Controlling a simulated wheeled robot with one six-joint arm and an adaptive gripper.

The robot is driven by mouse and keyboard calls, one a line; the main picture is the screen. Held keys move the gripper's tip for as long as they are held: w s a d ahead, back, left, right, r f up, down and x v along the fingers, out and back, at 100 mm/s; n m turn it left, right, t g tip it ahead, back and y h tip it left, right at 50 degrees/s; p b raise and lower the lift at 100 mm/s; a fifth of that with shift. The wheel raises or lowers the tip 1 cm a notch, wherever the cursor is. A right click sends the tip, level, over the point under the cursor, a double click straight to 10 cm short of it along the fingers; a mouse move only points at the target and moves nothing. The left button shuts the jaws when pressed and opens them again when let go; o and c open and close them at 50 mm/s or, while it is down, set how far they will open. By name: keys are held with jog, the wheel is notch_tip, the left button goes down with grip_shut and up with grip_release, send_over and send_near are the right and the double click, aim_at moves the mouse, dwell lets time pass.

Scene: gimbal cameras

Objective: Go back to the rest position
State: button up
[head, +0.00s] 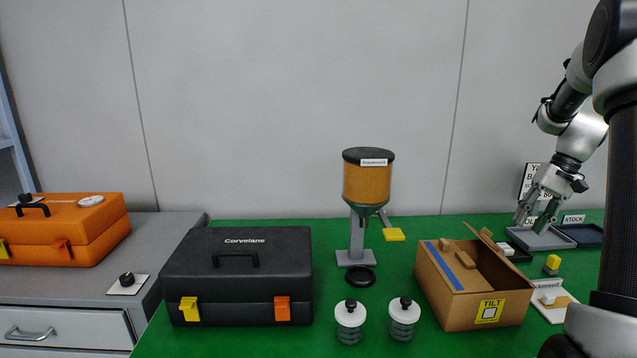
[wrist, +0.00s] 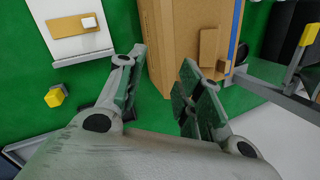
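My gripper (head: 538,217) hangs from my arm at the right of the head view, above a grey tray (head: 540,239) at the back right of the green table (head: 190,345). In the wrist view my gripper (wrist: 158,82) has its two fingers spread apart, with nothing held between them. Beyond the fingertips in that view is the side of a cardboard box (wrist: 170,30). The same box (head: 470,307) stands open on the table in the head view, in front and to the left of my gripper.
A black case (head: 240,283), two white-lidded jars (head: 350,322) and a hopper on a stand (head: 367,185) occupy the table. A yellow block (head: 552,264) and a white board (head: 550,300) lie right of the box. An orange case (head: 60,235) sits on a grey cabinet at left.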

jog(key=s+a+r+n+t+h, duration=0.2)
jog(key=s+a+r, duration=0.2)
jog(key=s+a, duration=0.4)
jog(key=s+a+r+n+t+h, duration=0.2)
jog(key=s+a+r, duration=0.3)
jog(key=s, duration=1.2)
jog(key=a+t, duration=0.1)
jog(key=a, duration=0.3)
jog(key=shift+s+r, duration=0.15)
jog(key=shift+r, duration=0.05)
jog(key=shift+c, duration=0.2)
